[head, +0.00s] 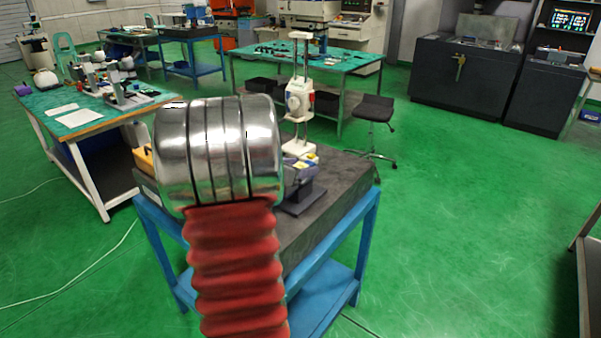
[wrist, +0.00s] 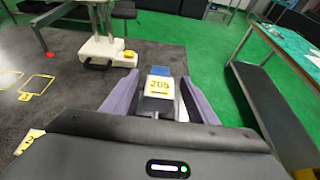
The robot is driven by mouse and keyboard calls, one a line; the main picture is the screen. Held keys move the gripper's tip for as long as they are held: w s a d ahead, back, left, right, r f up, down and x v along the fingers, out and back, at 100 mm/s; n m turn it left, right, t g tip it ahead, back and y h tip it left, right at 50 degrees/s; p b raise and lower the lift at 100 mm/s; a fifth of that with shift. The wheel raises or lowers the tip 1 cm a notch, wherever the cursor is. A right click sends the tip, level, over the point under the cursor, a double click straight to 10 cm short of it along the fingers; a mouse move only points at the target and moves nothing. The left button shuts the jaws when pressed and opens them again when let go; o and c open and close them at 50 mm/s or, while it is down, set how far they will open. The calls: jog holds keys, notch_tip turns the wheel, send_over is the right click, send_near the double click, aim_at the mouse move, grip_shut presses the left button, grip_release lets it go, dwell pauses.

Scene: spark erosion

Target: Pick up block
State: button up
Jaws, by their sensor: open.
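In the wrist view a small block (wrist: 160,86) with a pale yellow face marked 205 shows between the two purple fingers of my gripper (wrist: 159,80). A blue part shows just behind its top edge, and its lower part looks dark. Gaps show between the block and both fingers, so my gripper is open around or above it; the exact height is unclear. In the head view my gripper (head: 304,186) is low over the dark tabletop (head: 345,180), partly hidden by my silver and red arm. The block cannot be made out clearly there.
A white stand (head: 299,100) rises close behind my gripper, also in the wrist view (wrist: 103,48). Yellow outlines (wrist: 38,86) and a red spot lie on the tabletop at left. A stool (head: 373,115) stands behind the table. Green floor is open to the right.

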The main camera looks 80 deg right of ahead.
aim_at(300, 166)
dwell(0.4)
jog(key=c, duration=1.3)
jog(key=shift+c, duration=0.2)
notch_tip(300, 166, up, 10)
jog(key=shift+r, duration=0.1)
grip_shut()
